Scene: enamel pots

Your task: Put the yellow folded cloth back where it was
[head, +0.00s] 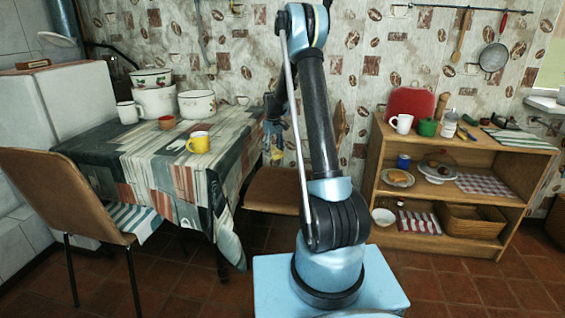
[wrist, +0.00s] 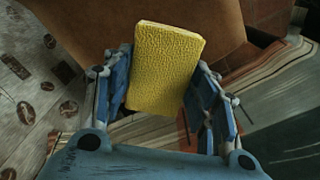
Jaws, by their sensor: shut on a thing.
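The yellow folded cloth (wrist: 166,66) is a flat textured rectangle in the wrist view, upright between the two blue fingers of my gripper (wrist: 165,85). My gripper is shut on it. In the head view my gripper (head: 273,140) hangs beside the right end of the table, partly behind my arm. A small yellow bit of the cloth (head: 276,155) shows there, above a brown chair (head: 272,188).
The table (head: 140,165) with a striped tablecloth holds a yellow mug (head: 198,143), a small brown bowl (head: 167,123) and white enamel pots (head: 155,102). A wooden shelf (head: 455,203) with crockery stands at right. Another chair (head: 65,195) stands at left. Red tiled floor shows between.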

